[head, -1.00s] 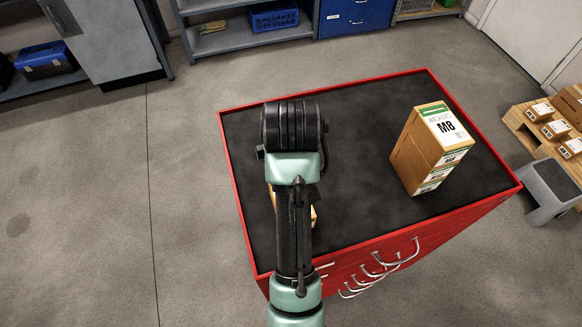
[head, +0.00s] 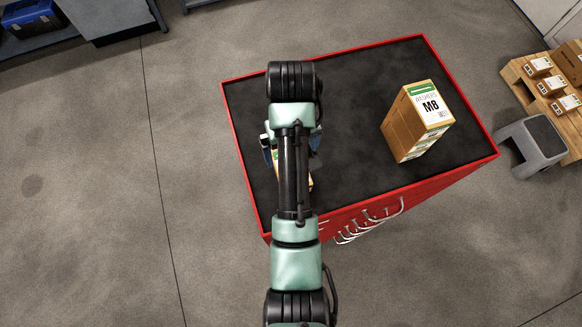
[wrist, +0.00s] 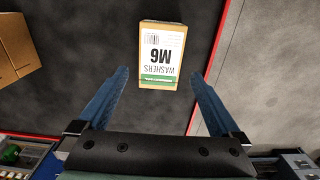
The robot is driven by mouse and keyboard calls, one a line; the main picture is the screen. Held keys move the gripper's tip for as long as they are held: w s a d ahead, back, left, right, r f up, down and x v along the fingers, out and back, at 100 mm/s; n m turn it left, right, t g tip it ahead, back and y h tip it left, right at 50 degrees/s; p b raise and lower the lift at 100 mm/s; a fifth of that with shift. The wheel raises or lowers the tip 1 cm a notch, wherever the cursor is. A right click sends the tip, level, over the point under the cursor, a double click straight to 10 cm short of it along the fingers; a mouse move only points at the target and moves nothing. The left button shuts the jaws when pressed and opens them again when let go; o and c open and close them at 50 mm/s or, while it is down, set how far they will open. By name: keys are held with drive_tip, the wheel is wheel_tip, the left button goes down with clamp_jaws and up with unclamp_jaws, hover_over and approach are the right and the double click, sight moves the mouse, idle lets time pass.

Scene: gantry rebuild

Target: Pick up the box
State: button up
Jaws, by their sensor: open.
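A small cardboard box (wrist: 161,66) labelled "WASHERS M6", with a white and green label, sits on the dark top of the red cabinet. In the head view my arm hides most of this M6 box (head: 309,183). A taller cardboard box (head: 416,122) marked M8 stands on the same top to the right. My gripper (wrist: 158,74) is open and empty, its two blue fingers spread apart. The M6 box shows beyond and between the fingertips in the wrist view. I cannot tell how far the fingers are above it.
The red cabinet's dark top (head: 350,85) is clear between the boxes. Handles (head: 370,220) run along its front. A grey step stool (head: 536,140) and a wooden pallet (head: 520,75) with several small boxes stand on the right. Open floor lies to the left.

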drive_tip(key=shift+s+f+p, duration=0.1)
drive_tip(key=shift+f+p, duration=1.15)
drive_tip(key=shift+f, duration=2.9)
drive_tip(key=shift+c, duration=0.2)
drive_tip(key=c, duration=1.4)
drive_tip(key=shift+r, duration=0.1)
clamp_jaws()
drive_tip(key=shift+r, duration=0.1)
